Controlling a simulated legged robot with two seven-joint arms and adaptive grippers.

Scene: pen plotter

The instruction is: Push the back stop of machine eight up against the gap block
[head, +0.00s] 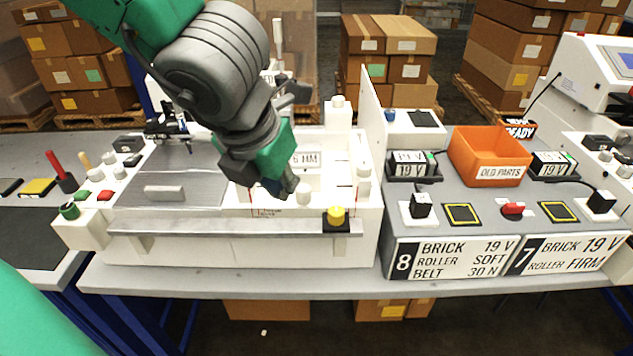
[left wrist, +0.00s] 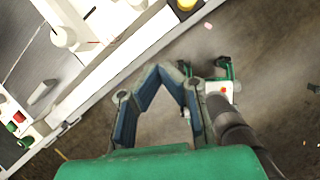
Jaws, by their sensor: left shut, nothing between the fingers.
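A white machine (head: 240,250) stands left of the plate marked 8 (head: 438,258). A small white block marked "6 MM" (head: 305,159) sits on its bed, right of my left gripper. I cannot tell for sure which part is the back stop, or whether it touches the block. My left gripper (head: 281,187) is shut and empty, tilted down over the middle of the bed and hiding part of it. Its closed fingers show in the left wrist view (left wrist: 158,72). My right gripper (left wrist: 207,70) seems to show beyond them, fingers apart and empty.
A yellow knob (head: 336,215) sits on the machine's front rail. A tall white panel (head: 370,120) stands right of the bed. An orange bin of old parts (head: 489,156) is on the grey console. Small knobs and buttons (head: 104,194) fill the left end.

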